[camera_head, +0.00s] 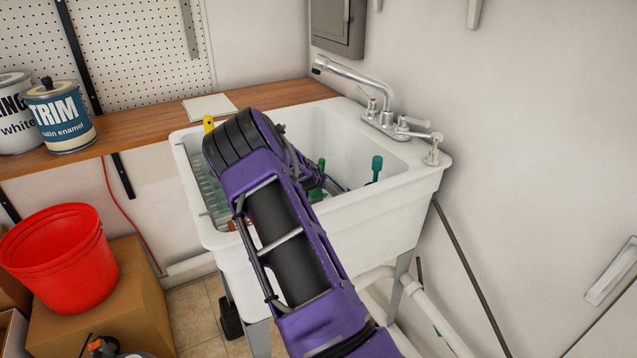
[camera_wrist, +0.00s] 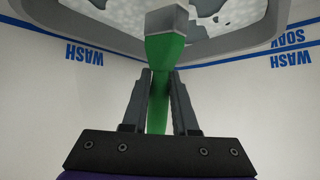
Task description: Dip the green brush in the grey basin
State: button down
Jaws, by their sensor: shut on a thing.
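The green brush (camera_wrist: 160,65) is between the fingers of my gripper (camera_wrist: 159,78) in the wrist view. My gripper is shut on its green handle. The brush's grey metal collar (camera_wrist: 167,20) points to the top of the picture, and its bristles are not visible. The pale grey basin (camera_wrist: 215,48) shows at the top, with foamy liquid inside. The collar overlaps the basin opening in this view; I cannot tell whether the brush touches the liquid. In the head view, my arm hides most of the gripper and the inside of the sink.
Blue WASH (camera_wrist: 84,57) and SOAK labels mark the surface around the basin. The white sink (camera_head: 405,205) has a chrome faucet (camera_head: 352,80) at its back. A red bucket (camera_head: 60,260) and paint cans (camera_head: 62,118) are left.

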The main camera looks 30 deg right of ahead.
dwell(0.4)
jog(key=shift+r+p, duration=1.6)
jog(key=shift+r, duration=3.15)
